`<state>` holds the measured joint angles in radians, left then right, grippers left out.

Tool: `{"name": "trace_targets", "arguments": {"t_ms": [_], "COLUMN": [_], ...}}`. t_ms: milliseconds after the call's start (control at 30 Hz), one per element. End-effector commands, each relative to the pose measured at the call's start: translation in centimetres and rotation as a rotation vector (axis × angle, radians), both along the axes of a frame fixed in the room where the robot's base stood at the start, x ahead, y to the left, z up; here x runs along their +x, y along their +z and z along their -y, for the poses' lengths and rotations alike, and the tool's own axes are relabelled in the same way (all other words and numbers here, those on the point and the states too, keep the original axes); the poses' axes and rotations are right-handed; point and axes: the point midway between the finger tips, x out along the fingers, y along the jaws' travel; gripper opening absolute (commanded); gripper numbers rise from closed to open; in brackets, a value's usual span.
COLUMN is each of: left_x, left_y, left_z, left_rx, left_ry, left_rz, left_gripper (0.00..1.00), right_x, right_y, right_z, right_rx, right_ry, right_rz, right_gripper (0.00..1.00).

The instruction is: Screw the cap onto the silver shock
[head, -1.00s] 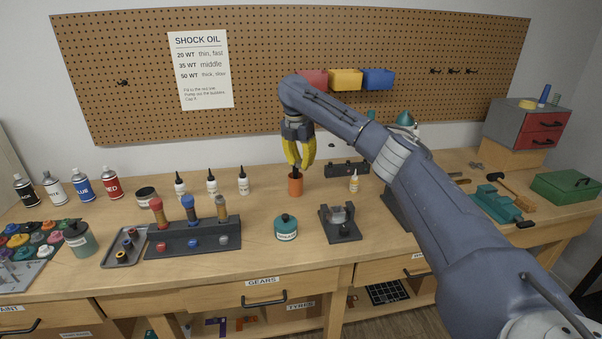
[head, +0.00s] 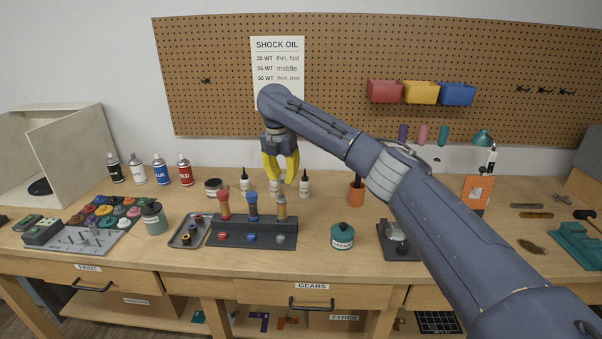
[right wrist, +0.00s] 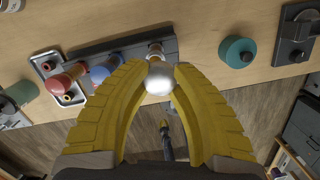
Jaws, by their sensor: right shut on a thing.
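The silver shock (head: 281,206) stands upright at the right end of the dark rack, beside the blue and red ones. In the head view its body looks tan. My right gripper (head: 280,179), with yellow fingers, points down just above its top. In the right wrist view its fingertips (right wrist: 160,80) close around a shiny, rounded silver piece (right wrist: 158,84), which looks like the cap. The shock's body (right wrist: 156,50) shows just beyond the piece. I cannot tell whether cap and shock touch. My left gripper is not in view.
The rack (head: 230,240) has red, blue and grey round pieces along its front. A tray (head: 187,236) with small parts lies to its left. A teal jar (head: 342,236) stands to its right. Oil bottles (head: 305,186) stand behind. An orange cup (head: 356,193) is farther right.

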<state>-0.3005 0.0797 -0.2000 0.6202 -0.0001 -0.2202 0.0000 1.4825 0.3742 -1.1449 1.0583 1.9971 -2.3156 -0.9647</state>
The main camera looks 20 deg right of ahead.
Motion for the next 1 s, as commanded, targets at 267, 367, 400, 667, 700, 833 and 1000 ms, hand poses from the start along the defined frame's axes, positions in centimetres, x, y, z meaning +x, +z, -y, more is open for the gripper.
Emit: {"name": "trace_targets", "arguments": {"t_ms": [267,367,400,667,700,833,1000], "left_x": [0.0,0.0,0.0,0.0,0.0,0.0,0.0], "left_y": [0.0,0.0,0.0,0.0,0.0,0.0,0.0], "left_z": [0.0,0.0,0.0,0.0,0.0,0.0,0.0], "left_rx": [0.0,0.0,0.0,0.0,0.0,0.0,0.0], "left_ry": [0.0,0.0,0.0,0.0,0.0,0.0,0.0], "left_rz": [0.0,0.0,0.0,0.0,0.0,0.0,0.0], "left_gripper": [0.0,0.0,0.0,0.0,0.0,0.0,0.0], "right_x": [0.1,0.1,0.1,0.1,0.1,0.1,0.1], "right_y": [0.0,0.0,0.0,0.0,-0.1,-0.5,-1.3], "right_z": [-0.4,-0.4,-0.4,-0.4,-0.4,-0.4,-0.4], "right_rx": [-0.003,-0.003,-0.003,-0.005,-0.004,-0.004,-0.003], "right_ry": [0.056,0.057,0.057,0.056,0.056,0.056,0.055], "right_rz": [-0.001,-0.001,-0.001,0.0,-0.001,-0.001,-0.001], "right_gripper": [0.13,0.13,0.13,0.13,0.13,0.13,0.13]}}
